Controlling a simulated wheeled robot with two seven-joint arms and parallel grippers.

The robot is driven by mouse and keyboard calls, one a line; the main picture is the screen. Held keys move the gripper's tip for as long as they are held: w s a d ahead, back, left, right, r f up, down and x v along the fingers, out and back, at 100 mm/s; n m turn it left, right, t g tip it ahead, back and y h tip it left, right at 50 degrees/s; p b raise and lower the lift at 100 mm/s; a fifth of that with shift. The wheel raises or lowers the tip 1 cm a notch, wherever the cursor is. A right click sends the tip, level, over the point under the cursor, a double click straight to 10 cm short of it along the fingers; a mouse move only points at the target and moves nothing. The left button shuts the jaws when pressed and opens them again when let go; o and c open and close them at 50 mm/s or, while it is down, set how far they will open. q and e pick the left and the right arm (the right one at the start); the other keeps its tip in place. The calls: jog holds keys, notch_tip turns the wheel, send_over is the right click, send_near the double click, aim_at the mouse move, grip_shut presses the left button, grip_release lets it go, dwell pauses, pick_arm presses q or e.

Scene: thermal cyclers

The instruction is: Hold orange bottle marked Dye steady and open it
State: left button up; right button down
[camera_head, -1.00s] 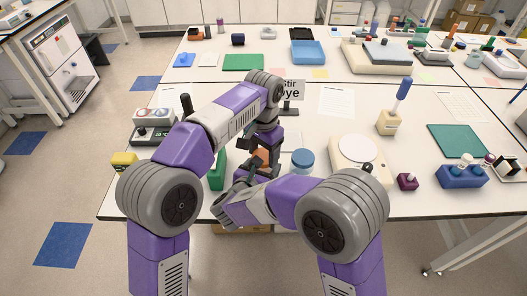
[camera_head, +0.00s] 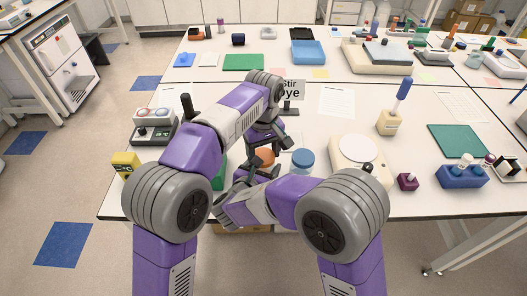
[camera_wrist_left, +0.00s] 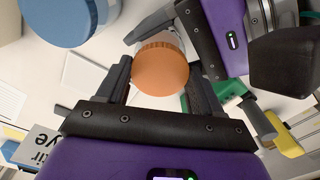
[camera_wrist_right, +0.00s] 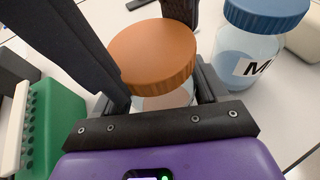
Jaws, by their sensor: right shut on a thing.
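The orange-lidded bottle (camera_head: 264,156) stands near the table's front edge, partly hidden by my arms. Its ribbed orange lid (camera_wrist_right: 152,55) sits on the clear body (camera_wrist_right: 165,101) in the right wrist view. No Dye marking is readable on it. My right gripper (camera_wrist_right: 160,88) is shut on the bottle's body, below the lid. My left gripper (camera_head: 264,143) is open above the bottle. In the left wrist view its fingers (camera_wrist_left: 158,75) stand on either side of the lid (camera_wrist_left: 162,70), with gaps visible.
A blue-lidded bottle (camera_head: 302,161) marked M stands close on the right, beside a white stirrer plate (camera_head: 357,150). A green rack (camera_wrist_right: 58,120) is close on the left. A sign reading Stir Dye (camera_head: 290,90) stands behind. A yellow item (camera_head: 125,164) lies at the left edge.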

aim_at(263, 155)
pick_arm(q)
jog(key=o, duration=0.4)
jog(key=shift+d, duration=0.1)
jog(key=shift+o, duration=0.2)
jog(key=shift+a, duration=0.25)
pick_arm(e)
jog(key=shift+d, duration=0.2)
pick_arm(q)
notch_tip(263, 155, up, 4)
jog(key=shift+d, duration=0.1)
jog(key=shift+r, duration=0.3)
jog(key=shift+c, duration=0.4)
pick_arm(e)
jog(key=shift+a, duration=0.1)
pick_arm(q)
jog(key=m, duration=0.4)
jog(key=shift+w+r, duration=0.1)
jog(key=shift+r, duration=0.3)
jog(key=m, duration=0.1)
jog(key=r+m, duration=0.1)
jog(key=m, duration=0.3)
jog(key=r+m, duration=0.1)
jog(key=m, duration=0.3)
jog(key=shift+d+r+m, duration=0.25)
jog(key=shift+m, duration=0.05)
jog(key=shift+f, duration=3.95)
